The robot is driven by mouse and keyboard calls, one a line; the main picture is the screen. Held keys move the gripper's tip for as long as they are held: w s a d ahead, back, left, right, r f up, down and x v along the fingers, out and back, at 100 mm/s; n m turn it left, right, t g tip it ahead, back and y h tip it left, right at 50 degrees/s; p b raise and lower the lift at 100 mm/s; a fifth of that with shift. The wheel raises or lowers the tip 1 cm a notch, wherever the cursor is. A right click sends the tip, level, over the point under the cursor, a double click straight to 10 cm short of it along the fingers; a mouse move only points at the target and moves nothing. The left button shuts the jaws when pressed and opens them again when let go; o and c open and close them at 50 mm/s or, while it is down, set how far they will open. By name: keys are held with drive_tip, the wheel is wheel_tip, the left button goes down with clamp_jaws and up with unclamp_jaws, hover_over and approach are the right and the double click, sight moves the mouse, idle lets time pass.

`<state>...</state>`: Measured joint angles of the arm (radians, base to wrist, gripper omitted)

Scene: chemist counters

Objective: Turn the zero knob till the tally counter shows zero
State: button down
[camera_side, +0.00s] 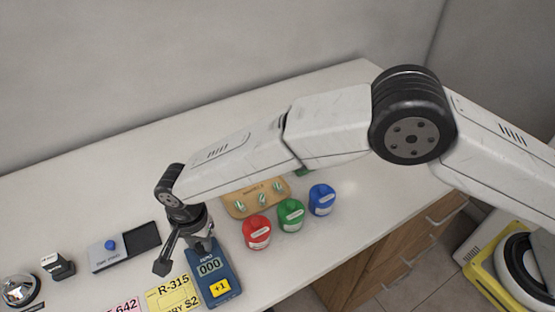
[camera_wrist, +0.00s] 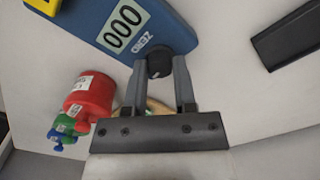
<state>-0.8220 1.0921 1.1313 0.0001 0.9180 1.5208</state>
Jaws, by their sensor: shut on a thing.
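The blue tally counter (camera_side: 220,293) lies on the counter at the lower middle of the side view, and it fills the top of the wrist view (camera_wrist: 85,22). Its display (camera_wrist: 123,27) reads 000 in both views. The black zero knob (camera_wrist: 158,60) sits at the counter's end beside the ZERO label. My gripper (camera_wrist: 159,68) has its two fingers on either side of the knob and is shut on it. In the side view my gripper hides the knob. A yellow +1 button (camera_side: 220,287) is at the tally counter's other end.
Red (camera_side: 257,232), green (camera_side: 290,214) and blue (camera_side: 321,199) containers stand right of the tally counter, near a wooden tray (camera_side: 240,206). Yellow (camera_side: 172,296) and pink (camera_side: 122,306) tickets, a stamp pad (camera_side: 142,237), a small stamp (camera_side: 57,266) and a bell (camera_side: 18,290) lie left.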

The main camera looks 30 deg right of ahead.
sight(200, 245)
drive_tip(key=shift+c, duration=2.1)
unclamp_jaws()
drive_tip(key=shift+r, duration=3.9)
drive_tip(key=shift+d, duration=0.1)
